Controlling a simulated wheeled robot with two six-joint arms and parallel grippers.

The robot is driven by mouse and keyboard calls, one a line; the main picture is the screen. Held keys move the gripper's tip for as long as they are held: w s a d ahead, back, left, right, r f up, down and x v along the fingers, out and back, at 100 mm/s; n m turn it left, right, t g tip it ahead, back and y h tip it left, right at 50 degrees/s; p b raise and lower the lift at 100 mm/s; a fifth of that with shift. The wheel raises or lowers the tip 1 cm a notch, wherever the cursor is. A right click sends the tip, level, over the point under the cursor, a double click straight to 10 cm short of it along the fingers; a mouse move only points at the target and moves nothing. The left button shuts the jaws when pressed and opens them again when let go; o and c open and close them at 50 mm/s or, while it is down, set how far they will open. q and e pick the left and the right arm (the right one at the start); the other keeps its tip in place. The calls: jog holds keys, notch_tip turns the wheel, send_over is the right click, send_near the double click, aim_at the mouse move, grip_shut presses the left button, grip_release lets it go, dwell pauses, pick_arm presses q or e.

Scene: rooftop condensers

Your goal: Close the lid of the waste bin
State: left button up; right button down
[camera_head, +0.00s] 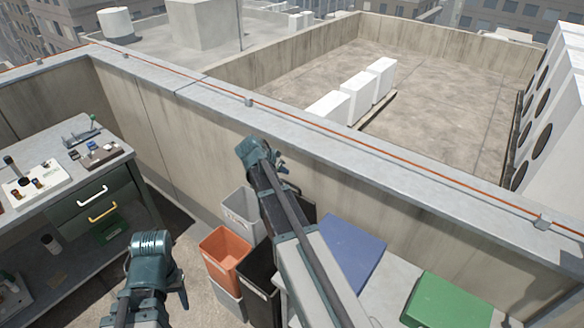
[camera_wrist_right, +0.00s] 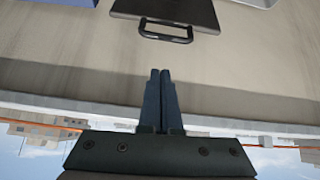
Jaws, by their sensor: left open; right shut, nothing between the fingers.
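The waste bin looks to be the black bin (camera_head: 262,272), partly hidden behind my right arm in the head view. A dark panel, likely its raised lid (camera_head: 305,205), shows beside my right forearm. In the right wrist view the dark lid (camera_wrist_right: 165,10) has a black bar handle (camera_wrist_right: 165,36) on its edge. My right gripper (camera_wrist_right: 160,72) is shut and empty, pointing at the handle with a gap between them. In the head view my right gripper (camera_head: 276,163) is above the bins near the parapet. My left gripper (camera_head: 152,250) is open and empty, left of the bins; its fingertips are unclear.
An orange bin (camera_head: 225,248) and a grey bin (camera_head: 240,208) stand left of the black bin. A blue lid (camera_head: 347,252) and a green lid (camera_head: 448,302) are at right. A workbench (camera_head: 100,172) stands at left. The concrete parapet (camera_head: 190,150) runs behind the bins.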

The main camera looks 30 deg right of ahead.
jog(key=shift+m, duration=0.4)
jog(key=b+x, duration=0.2)
jog(key=x, duration=0.1)
jog(key=d+r+b+x, duration=0.1)
jog(key=b+x, duration=0.2)
jog(key=x, duration=0.1)
jog(key=b+x, duration=0.3)
jog(key=x, duration=0.1)
jog(key=shift+w+d, duration=0.25)
jog(key=shift+d, duration=0.2)
jog(key=a, duration=0.1)
jog(key=s+a+b, duration=0.1)
jog(key=a, duration=0.1)
jog(key=shift+s+f, duration=0.15)
jog(key=shift+f, duration=0.05)
jog(key=shift+s+a, duration=0.15)
jog(key=shift+a, duration=0.2)
